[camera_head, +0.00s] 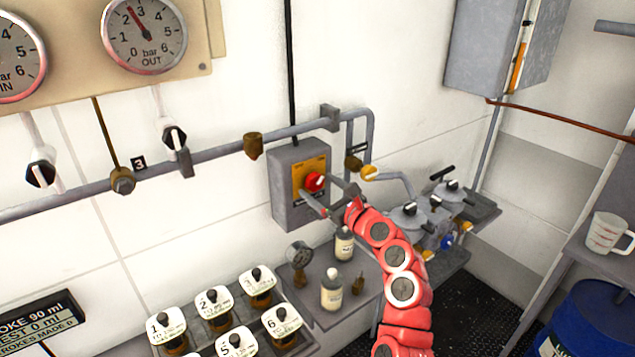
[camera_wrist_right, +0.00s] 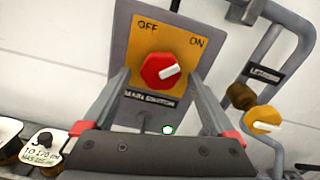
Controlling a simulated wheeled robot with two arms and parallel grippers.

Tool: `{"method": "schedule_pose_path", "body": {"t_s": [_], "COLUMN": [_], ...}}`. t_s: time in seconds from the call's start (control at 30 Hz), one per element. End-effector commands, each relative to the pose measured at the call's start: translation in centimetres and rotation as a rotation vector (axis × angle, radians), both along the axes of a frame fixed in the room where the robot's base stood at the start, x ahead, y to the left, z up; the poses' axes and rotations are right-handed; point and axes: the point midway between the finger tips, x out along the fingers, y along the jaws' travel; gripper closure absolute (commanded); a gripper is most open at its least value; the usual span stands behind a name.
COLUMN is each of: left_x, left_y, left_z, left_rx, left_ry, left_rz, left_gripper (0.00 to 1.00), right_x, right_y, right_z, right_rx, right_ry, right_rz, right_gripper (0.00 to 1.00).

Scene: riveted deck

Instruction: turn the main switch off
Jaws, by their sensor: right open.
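The main switch is a red knob (camera_head: 314,181) on a yellow plate (camera_head: 301,171) on a grey box (camera_head: 285,215) on the wall. In the right wrist view the red knob (camera_wrist_right: 156,78) has a white pointer aimed right and slightly up, toward ON. OFF is printed at the upper left of the plate. My right gripper (camera_head: 321,188) is open in front of the box. In the right wrist view my right gripper (camera_wrist_right: 158,82) has one finger on each side of the knob, with clear gaps. Its fingertip depth relative to the knob is hard to tell. My left gripper is out of view.
A pipe (camera_head: 225,150) with valves runs along the wall beside the box. An orange-yellow knob (camera_wrist_right: 263,120) is right of it. Bottles (camera_head: 332,289) and several numbered jars (camera_head: 213,305) stand below. Grey valve equipment (camera_head: 410,217) is at the right.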

Motion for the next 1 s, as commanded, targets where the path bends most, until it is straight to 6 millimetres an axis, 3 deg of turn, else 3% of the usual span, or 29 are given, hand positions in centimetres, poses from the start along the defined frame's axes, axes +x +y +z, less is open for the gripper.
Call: {"method": "schedule_pose_path", "body": {"t_s": [0.2, 0.53, 1.0], "left_x": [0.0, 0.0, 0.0], "left_y": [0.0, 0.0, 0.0], "left_z": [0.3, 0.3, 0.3], "left_rx": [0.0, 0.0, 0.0], "left_ry": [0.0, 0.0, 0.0], "left_rz": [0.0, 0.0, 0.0], "left_gripper": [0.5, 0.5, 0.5], "right_x": [1.2, 1.4, 1.4], "right_y": [0.8, 0.9, 0.9], "right_z": [0.0, -0.1, 0.0], "right_rx": [-0.001, -0.001, 0.0], "right_ry": [0.001, 0.001, 0.0], "right_rz": [-0.001, -0.003, -0.002], "right_gripper": [0.09, 0.09, 0.92]}}
